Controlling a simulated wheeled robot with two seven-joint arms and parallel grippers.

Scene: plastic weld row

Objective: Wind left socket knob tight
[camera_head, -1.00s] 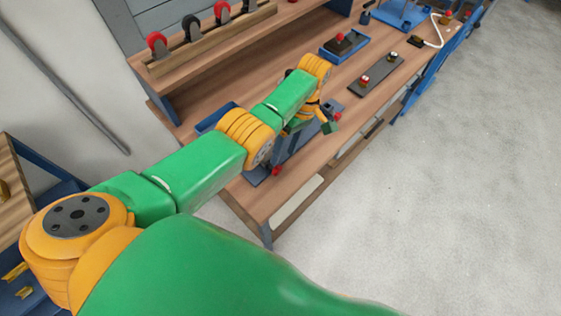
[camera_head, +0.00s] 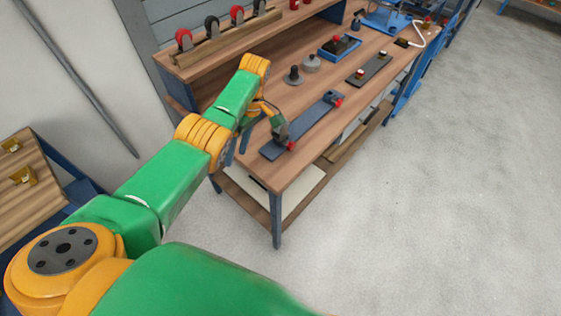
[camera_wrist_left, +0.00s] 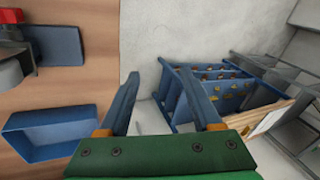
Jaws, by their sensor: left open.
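A long blue-grey plate (camera_head: 312,122) lies along the near edge of the workbench. A red left knob (camera_head: 291,146) shows near its left end, and another red knob (camera_head: 338,102) sits at its right end. There, a red part (camera_wrist_left: 10,15) and a grey rounded part (camera_wrist_left: 12,75) show at the left edge, beside the plate end (camera_wrist_left: 58,46). My right gripper is out of view.
A blue tray (camera_wrist_left: 50,108) stands near the bench end. A rack with wheels (camera_head: 228,38) lines the back. Open floor (camera_head: 420,200) lies at right.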

